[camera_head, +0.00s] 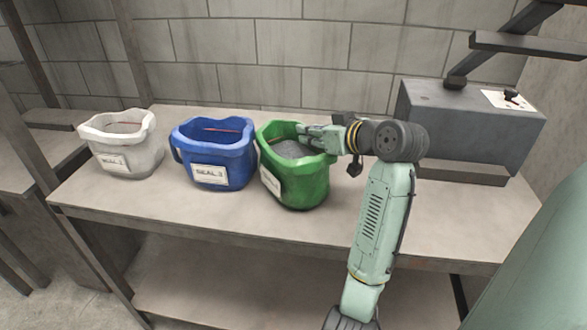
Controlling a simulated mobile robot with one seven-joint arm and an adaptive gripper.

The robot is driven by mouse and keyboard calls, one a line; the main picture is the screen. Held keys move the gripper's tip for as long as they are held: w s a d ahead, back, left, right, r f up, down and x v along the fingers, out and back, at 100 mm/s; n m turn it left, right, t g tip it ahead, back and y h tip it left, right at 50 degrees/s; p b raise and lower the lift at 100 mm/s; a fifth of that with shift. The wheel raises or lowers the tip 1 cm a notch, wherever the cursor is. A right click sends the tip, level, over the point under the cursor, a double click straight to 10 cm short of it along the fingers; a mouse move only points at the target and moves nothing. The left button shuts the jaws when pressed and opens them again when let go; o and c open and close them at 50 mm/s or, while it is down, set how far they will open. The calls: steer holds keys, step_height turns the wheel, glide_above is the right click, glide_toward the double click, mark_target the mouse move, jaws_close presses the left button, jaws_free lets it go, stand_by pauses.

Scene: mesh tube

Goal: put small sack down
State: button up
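Three open-topped, bucket-like sacks stand in a row on the table (320,222): a white one (143,153) at the left, a blue one (213,170) in the middle and a green one (305,184) at the right. None is plainly marked as the small sack. The green one looks slightly tilted, with grey matter (291,149) inside and a white label in front. My gripper (304,131) reaches in from the right over the green sack's far right rim. Its fingertips are small and partly hidden, so I cannot tell whether they grip the rim.
A large grey box (470,125) stands at the table's right rear, behind my arm, with a dark bracket above it. A block wall (290,50) closes the back. Bare table lies in front of the sacks. A lower shelf (230,290) is below, and metal posts rise at the left.

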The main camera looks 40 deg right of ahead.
jaws_close()
steer(key=shift+r, duration=0.1)
stand_by(0.8)
